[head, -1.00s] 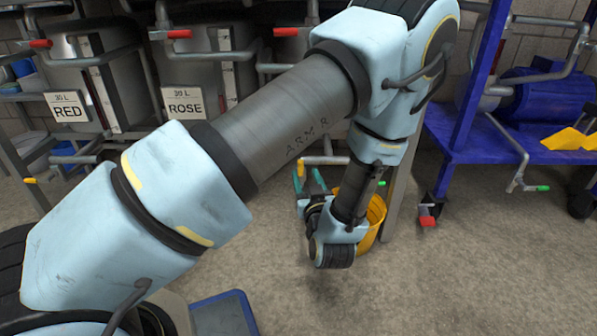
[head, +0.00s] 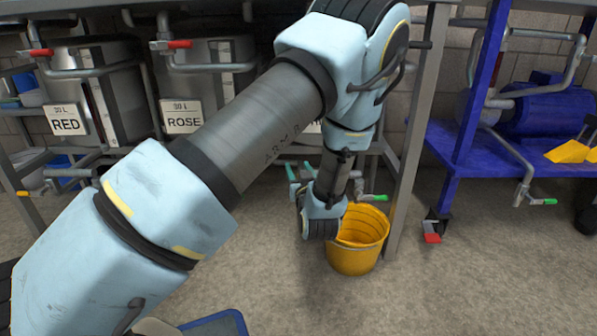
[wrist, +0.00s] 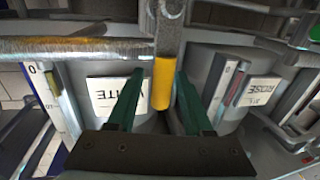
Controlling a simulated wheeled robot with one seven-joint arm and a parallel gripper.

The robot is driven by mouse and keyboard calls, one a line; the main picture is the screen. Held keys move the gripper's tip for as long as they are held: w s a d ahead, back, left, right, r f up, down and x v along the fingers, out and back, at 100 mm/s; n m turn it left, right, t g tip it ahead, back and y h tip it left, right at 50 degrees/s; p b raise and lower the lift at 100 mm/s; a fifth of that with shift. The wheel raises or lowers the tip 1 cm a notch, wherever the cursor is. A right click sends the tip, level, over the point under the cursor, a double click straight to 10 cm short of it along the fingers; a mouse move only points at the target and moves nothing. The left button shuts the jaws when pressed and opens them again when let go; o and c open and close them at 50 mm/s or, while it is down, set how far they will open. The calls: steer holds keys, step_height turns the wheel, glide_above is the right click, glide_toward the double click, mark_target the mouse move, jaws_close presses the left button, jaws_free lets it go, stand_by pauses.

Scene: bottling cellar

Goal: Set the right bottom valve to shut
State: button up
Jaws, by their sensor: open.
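My gripper (head: 300,166) is low beneath the tanks in the head view, left of the yellow bucket. In the wrist view its two green fingers (wrist: 158,74) are apart, on either side of a yellow-sleeved valve lever (wrist: 162,84). The lever hangs from a grey bracket across a metal pipe (wrist: 75,47); I cannot tell whether a finger touches it. In the head view that lever is hidden or too small to make out. A green-ended handle (head: 375,198) is just right of my gripper, behind the bucket.
The yellow bucket (head: 357,245) stands close to my gripper. Tanks carry RED (head: 66,120) and ROSE (head: 182,117) signs. A grey frame post (head: 408,150) and a blue rack (head: 500,155) stand on the right.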

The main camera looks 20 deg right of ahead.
jaws_close()
stand_by(0.3)
stand_by(1.1)
